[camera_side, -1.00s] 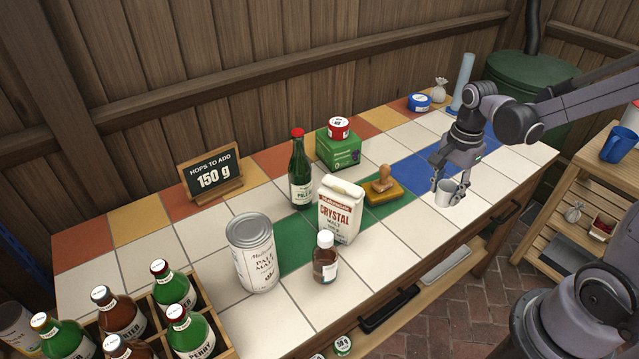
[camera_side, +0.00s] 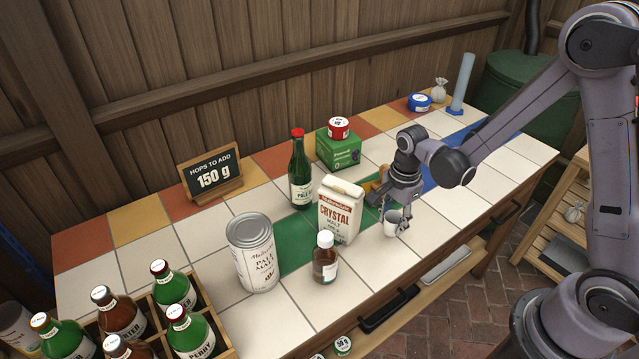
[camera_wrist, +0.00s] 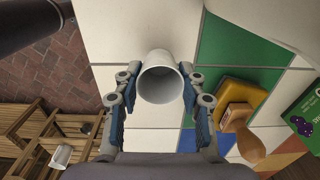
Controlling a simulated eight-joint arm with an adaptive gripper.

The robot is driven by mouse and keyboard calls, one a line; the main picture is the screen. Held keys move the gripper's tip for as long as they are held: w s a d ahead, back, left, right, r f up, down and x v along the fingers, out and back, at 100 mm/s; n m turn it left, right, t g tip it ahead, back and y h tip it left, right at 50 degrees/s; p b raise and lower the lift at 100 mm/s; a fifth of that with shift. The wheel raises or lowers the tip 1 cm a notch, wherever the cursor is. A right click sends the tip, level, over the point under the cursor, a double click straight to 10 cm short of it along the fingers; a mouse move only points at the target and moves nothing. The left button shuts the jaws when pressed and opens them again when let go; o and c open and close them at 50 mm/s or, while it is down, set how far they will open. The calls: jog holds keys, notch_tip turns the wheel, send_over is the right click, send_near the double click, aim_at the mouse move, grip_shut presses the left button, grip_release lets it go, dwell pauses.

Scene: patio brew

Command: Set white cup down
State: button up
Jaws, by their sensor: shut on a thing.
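The white cup (camera_side: 392,222) is upright between the fingers of my gripper (camera_side: 395,226), near the front edge of the tiled table. In the wrist view the cup (camera_wrist: 160,76) shows its open mouth, with a finger of my gripper (camera_wrist: 158,92) against each side. The cup looks empty. It is over white tiles, right of the Crystal malt carton; whether its base touches the table I cannot tell.
The Crystal malt carton (camera_side: 341,208) and a brown bottle (camera_side: 325,258) stand left of the cup. A yellow block with a wooden knob (camera_wrist: 237,100) lies near my gripper. The tiled table (camera_side: 455,208) has free white tiles right of the cup.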

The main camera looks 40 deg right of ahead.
jog(key=shift+f, duration=0.5)
jog(key=shift+f, duration=0.1)
jog(key=o, duration=0.8)
jog(key=shift+o, duration=0.2)
notch_tip(320, 180, up, 12)
jog(key=s+a+r+n+t, duration=0.1)
jog(key=s+r+n+t, duration=0.6)
jog(key=n, duration=1.1)
jog(key=shift+s+r, duration=0.7)
jog(key=shift+s, duration=0.15)
